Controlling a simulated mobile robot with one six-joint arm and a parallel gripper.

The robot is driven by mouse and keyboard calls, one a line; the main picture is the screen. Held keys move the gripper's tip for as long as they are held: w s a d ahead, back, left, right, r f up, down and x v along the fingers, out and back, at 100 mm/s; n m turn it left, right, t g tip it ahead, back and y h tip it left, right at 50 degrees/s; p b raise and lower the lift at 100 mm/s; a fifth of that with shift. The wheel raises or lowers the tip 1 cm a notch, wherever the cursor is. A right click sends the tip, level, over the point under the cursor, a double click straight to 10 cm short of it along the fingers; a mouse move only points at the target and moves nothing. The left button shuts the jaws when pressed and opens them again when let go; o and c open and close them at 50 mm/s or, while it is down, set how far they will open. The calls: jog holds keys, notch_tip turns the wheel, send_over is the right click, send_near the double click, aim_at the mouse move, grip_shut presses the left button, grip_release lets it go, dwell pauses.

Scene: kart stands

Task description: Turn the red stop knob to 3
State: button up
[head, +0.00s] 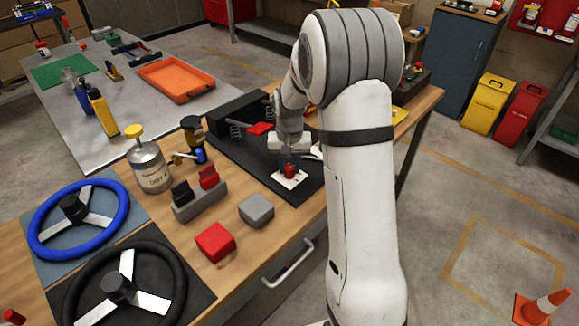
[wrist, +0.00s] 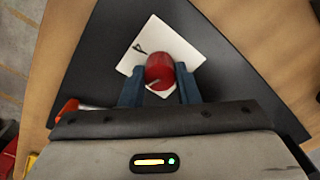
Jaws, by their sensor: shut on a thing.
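The red stop knob (wrist: 159,69) sits on a white plate (wrist: 188,52) with dark markings, on the black mat. Any number on the plate is hidden or too small to read. The knob (head: 290,170) also shows in the head view, on its white plate (head: 282,180), just left of my arm. My gripper (wrist: 160,82) reaches over the knob, one blue-grey finger on each side, shut on it. A thin pale line shows on the knob's near lower side. In the head view my gripper (head: 290,155) is right above the knob, partly hidden.
The black mat (wrist: 95,60) lies on the wooden bench. A grey block (head: 256,210), a red block (head: 215,242) and a holder with black and red pieces (head: 200,203) stand to the left. Two steering wheels (head: 80,215) lie further left.

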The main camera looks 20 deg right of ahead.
aim_at(290, 167)
jog(key=shift+m, duration=0.9)
jog(key=o, duration=1)
notch_tip(290, 167, up, 8)
jog(key=shift+f+b, duration=0.2)
jog(key=shift+b, duration=0.1)
jog(key=shift+r, duration=0.1)
